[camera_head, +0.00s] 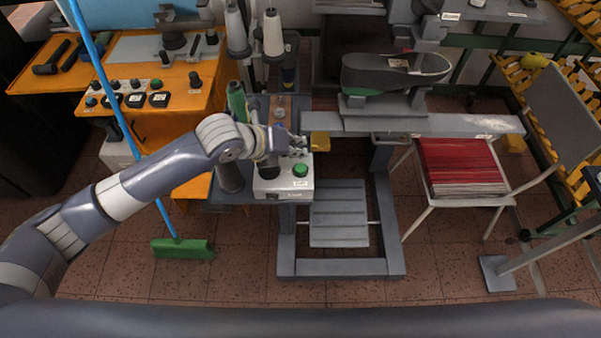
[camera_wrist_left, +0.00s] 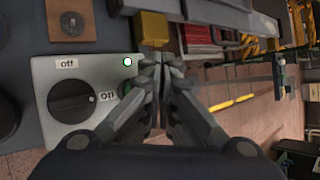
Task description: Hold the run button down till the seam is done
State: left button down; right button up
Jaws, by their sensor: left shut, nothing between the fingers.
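A white control box (camera_head: 272,187) sits on the grey bench edge; its near top carries a green button (camera_head: 300,170). In the left wrist view the box (camera_wrist_left: 50,72) has a black knob (camera_wrist_left: 72,98) with "off" and "on" labels; its white mark faces "on". A small lit lamp (camera_wrist_left: 127,61) is there, and a bit of green shows behind a finger. My left gripper (camera_head: 298,145) is shut and empty, just behind the green button in the head view. In the wrist view its fingertips (camera_wrist_left: 160,65) are by the box's edge; contact cannot be told. My right gripper is out of view.
A dark shoe form (camera_head: 395,73) sits on a grey machine at the back. A yellow block (camera_head: 320,141) is beside my gripper. Thread cones (camera_head: 273,35) stand behind. A chair with red sheets (camera_head: 460,168) is at right, a green broom (camera_head: 182,249) at left.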

aim_at(297, 166)
pick_arm(q)
notch_tip(297, 166, down, 3)
jog(key=shift+f+b, duration=0.1)
jog(key=shift+b, duration=0.45)
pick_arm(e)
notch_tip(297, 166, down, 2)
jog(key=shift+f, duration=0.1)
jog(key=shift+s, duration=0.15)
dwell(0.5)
pick_arm(q)
jog(key=shift+f, duration=0.1)
jog(key=shift+f, duration=0.3)
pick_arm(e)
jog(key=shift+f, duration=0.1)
